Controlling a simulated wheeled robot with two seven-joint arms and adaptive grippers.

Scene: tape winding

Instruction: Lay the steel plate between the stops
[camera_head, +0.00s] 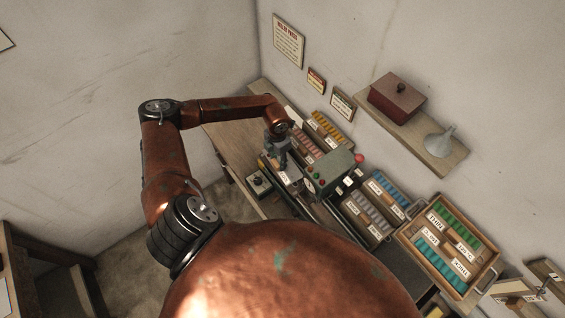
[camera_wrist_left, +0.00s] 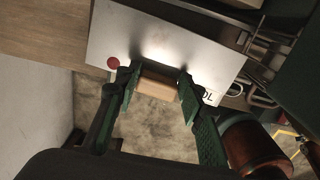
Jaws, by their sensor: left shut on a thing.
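The steel plate (camera_wrist_left: 165,45) is a pale, shiny flat sheet in the left wrist view, with a red round spot (camera_wrist_left: 113,62) at its left edge and a partly hidden label at its lower right. A tan block (camera_wrist_left: 157,87), which looks like a grip at the plate's near edge, sits between the fingers. My left gripper (camera_wrist_left: 160,80) is shut on this block. In the head view my left gripper (camera_head: 282,160) is low over the bench beside the grey-green machine box, and the plate is mostly hidden there. I cannot make out the stops clearly. My right gripper is not in view.
A grey-green box (camera_head: 334,170) with a red knob stands right of the gripper. Trays of yellow (camera_head: 325,128) and blue (camera_head: 386,190) pieces and a wooden crate (camera_head: 484,285) line the bench. Bare wood (camera_head: 228,140) lies left. A shelf (camera_head: 450,158) hangs above.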

